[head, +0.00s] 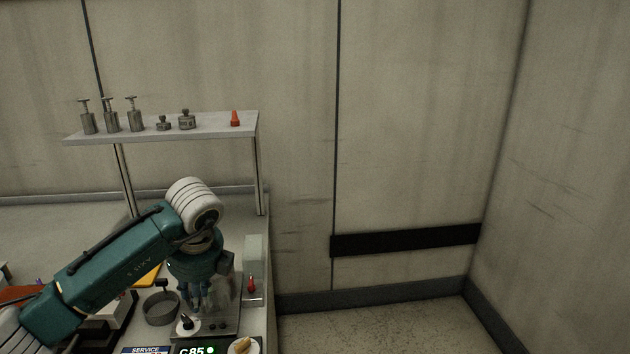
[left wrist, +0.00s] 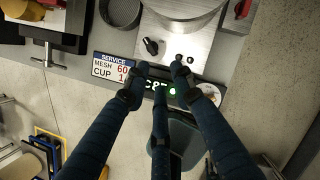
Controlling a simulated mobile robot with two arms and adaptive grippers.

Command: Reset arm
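My left arm (head: 125,262) comes in from the left in the head view, over the worktop. It bends at a pale ribbed joint, and my left gripper (head: 196,303) hangs fingers down above the machine on the counter. In the left wrist view the dark fingers of this gripper (left wrist: 161,75) stand apart with nothing held between them. Part of the machine is hidden behind the gripper in the head view. My right gripper is in neither view.
A raised shelf (head: 190,128) holds several metal weights or canisters and a small red cone (head: 235,118). A round sieve-like pan (head: 161,308) stands left of the machine. A service sign (left wrist: 112,68) is on the counter front. Floor to the right is clear.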

